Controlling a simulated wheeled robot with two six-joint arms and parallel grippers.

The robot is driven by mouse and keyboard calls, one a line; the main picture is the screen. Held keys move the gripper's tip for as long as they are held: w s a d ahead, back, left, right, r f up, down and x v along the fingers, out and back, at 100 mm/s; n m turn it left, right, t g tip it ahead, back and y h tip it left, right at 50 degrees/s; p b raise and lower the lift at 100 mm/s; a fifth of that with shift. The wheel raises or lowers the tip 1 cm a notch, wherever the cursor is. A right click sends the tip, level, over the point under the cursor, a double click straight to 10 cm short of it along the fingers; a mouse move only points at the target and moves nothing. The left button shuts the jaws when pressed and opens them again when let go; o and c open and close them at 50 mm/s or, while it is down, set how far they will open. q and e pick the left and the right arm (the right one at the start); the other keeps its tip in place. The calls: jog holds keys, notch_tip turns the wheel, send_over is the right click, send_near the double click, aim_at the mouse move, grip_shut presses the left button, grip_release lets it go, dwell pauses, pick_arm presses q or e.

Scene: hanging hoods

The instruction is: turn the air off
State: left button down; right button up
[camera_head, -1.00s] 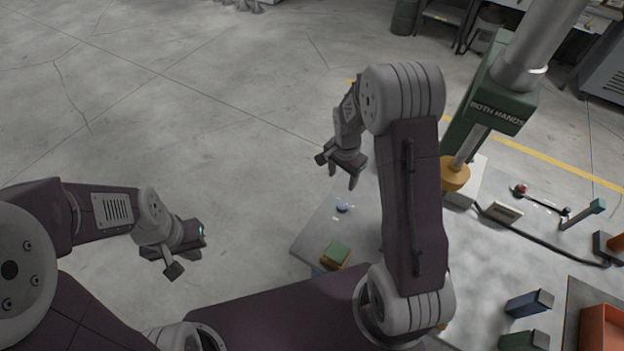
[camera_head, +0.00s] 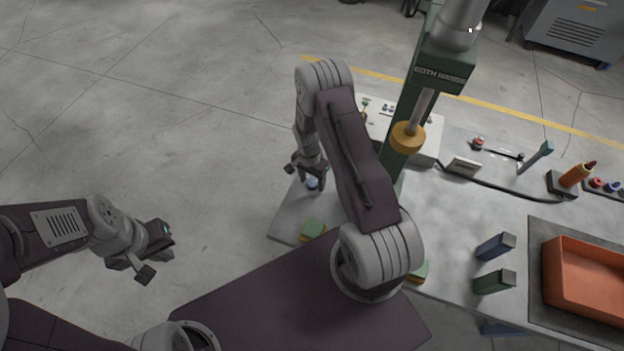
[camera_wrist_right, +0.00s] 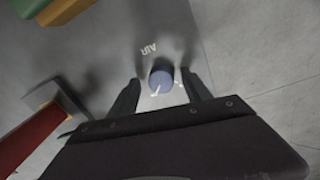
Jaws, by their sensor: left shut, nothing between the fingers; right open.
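The air knob is a small round blue knob (camera_wrist_right: 161,80) on the table, with the word AIR beside it in the right wrist view. My left gripper (camera_head: 146,258) is shut and empty, off to the left over the floor.
A green and yellow block (camera_head: 313,229) lies close to the knob. A green press (camera_head: 440,66) marked BOTH HANDS stands to the right. Open floor lies left of the table.

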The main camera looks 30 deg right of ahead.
jog(key=shift+w+f, duration=0.15)
jog(key=shift+w, duration=0.05)
jog(key=shift+c, duration=0.9)
grip_shut()
jog(key=shift+n, duration=0.3)
jog(key=n+b, duration=0.1)
jog(key=n, duration=1.1)
jog(key=shift+n+t, duration=0.3)
jog(key=shift+n+p, duration=0.85)
jog(key=shift+n, duration=1.45)
